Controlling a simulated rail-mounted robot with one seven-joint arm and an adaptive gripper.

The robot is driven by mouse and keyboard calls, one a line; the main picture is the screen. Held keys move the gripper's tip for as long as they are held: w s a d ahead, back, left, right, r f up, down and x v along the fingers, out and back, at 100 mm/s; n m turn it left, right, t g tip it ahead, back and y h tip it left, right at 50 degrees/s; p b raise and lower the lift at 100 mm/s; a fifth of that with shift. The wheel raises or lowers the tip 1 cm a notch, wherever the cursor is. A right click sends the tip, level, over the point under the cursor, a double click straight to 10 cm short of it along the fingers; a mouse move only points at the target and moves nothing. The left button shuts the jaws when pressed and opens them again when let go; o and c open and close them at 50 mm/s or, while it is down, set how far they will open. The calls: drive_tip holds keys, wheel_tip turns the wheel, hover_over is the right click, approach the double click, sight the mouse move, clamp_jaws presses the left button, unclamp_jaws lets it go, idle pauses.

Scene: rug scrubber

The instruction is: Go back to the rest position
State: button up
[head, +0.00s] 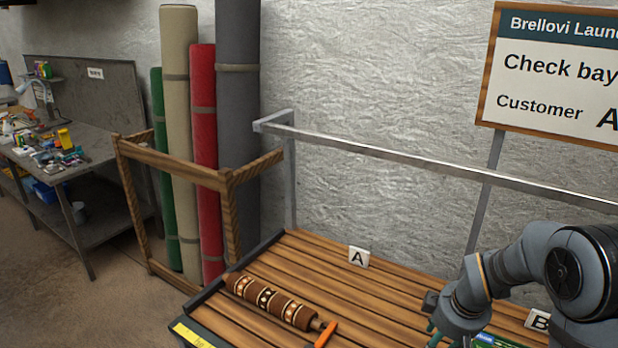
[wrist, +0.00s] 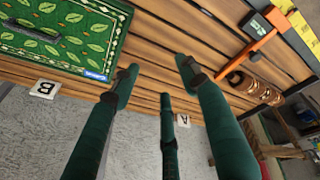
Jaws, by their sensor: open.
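My gripper (head: 443,335) is at the lower right of the head view, over the slatted wooden table (head: 310,262), and partly cut off by the bottom edge. In the wrist view my gripper (wrist: 160,75) shows its green fingers spread apart with nothing between them. A brown patterned rolled rug (head: 270,302) lies on the table left of my gripper, apart from it. It also shows at the right of the wrist view (wrist: 255,88).
An orange-handled tool (wrist: 262,42) lies by the roll. A green leaf-patterned rug (wrist: 80,22) lies near card B (wrist: 44,88), with a dark handle-like object (wrist: 32,38) on it. Card A (head: 358,257) stands at the table's back. A metal rail (head: 400,163) runs above.

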drive_tip(key=shift+w+a+r+n+t, duration=0.1)
drive_tip(key=shift+w+a+r+n, duration=0.15)
drive_tip(key=shift+a, duration=0.2)
drive_tip(key=shift+w+a+r+n+t, duration=0.1)
drive_tip(key=shift+a+r+n, duration=0.1)
drive_tip(key=shift+a, duration=0.25)
drive_tip(key=shift+w+a+r+n+t, duration=0.1)
drive_tip(key=shift+w+a+r+n, duration=0.15)
drive_tip(key=shift+a, duration=0.2)
drive_tip(key=shift+s+f, duration=0.1)
